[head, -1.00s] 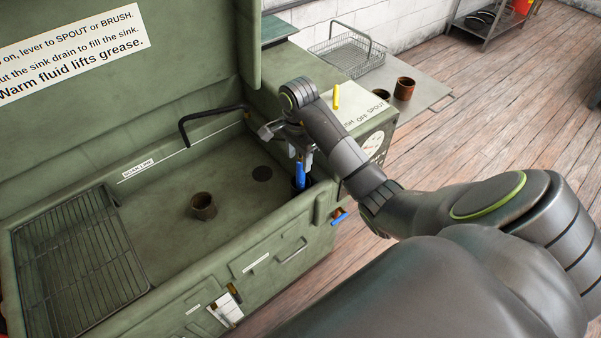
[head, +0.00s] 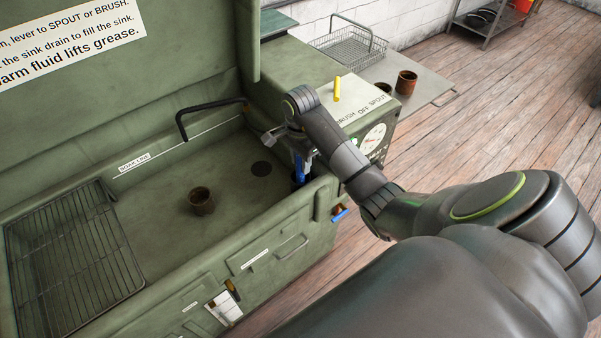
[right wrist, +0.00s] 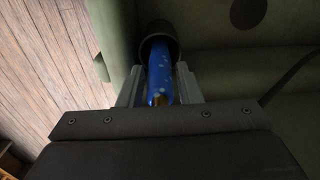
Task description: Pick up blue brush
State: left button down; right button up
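The blue brush (head: 300,170) stands upright in the right front corner of the green wash sink (head: 170,225). In the right wrist view its speckled blue handle (right wrist: 160,75) points toward the palm, and its lower end goes into a dark round holder (right wrist: 158,36). My right gripper (head: 301,160) is over the brush, pointing down. In the right wrist view its two fingers (right wrist: 161,88) stand on either side of the handle, with what looks like a narrow gap to it. The bristles are hidden. My left gripper is not in view.
A rusty cup (head: 201,201) stands on the sink floor near the drain (head: 261,168). A wire rack (head: 75,250) lies at left. A black spout (head: 212,110) and a yellow lever (head: 337,88) are near my right arm. The sink's front wall is close to the brush.

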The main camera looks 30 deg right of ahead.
grip_shut()
jog(key=shift+r, duration=0.15)
